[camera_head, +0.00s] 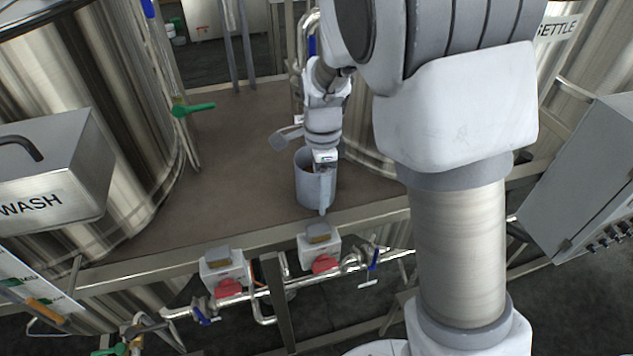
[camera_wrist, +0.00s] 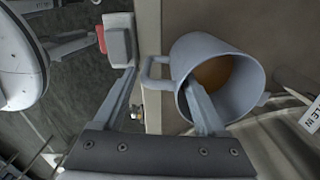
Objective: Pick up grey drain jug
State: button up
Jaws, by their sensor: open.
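The grey drain jug (camera_head: 309,189) stands upright on the brown platform near its front edge, below my gripper (camera_head: 324,163). In the wrist view the jug (camera_wrist: 247,72) shows its open mouth, with something brown inside, and its handle (camera_wrist: 146,72) points left. My gripper (camera_wrist: 160,78) is open and empty. Its right finger overlaps the jug's mouth and appears to reach inside the rim. Its left finger is outside, left of the handle, so handle and near wall lie between the fingers. Whether either finger touches the jug, I cannot tell.
Grey-topped boxes with red parts (camera_head: 318,240) (camera_head: 223,267) sit along the platform's front edge, above pipes with blue valve handles. The WASH tank (camera_head: 130,90) stands left with a green lever (camera_head: 193,108). A steel tank (camera_head: 365,140) is close behind the jug. The platform (camera_head: 235,150) left of the jug is clear.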

notch_tip(320, 180, down, 6)
jog(key=shift+r, duration=0.25)
jog(key=shift+c, duration=0.3)
grip_shut()
